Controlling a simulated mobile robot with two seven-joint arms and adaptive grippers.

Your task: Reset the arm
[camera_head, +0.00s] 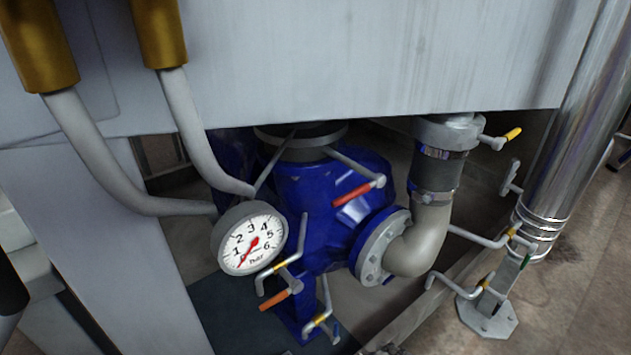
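Neither of my grippers shows in the head view. A dark rounded part with a pale tip is cut off at the lower left edge; I cannot tell whether it belongs to my arm. No cylinder or conveyor belt can be made out. The view is filled by a grey metal machine housing (380,55) with a blue pump body (325,190) beneath it. A round white pressure gauge (252,243) with a red needle faces the camera beside the pump.
Two grey pipes with brass-coloured fittings (40,45) run down at the left. A grey elbow pipe (425,240) joins the pump. Several small valve handles stick out, one red (352,194). A shiny metal column (580,130) stands at the right, with open floor (590,260) beside it.

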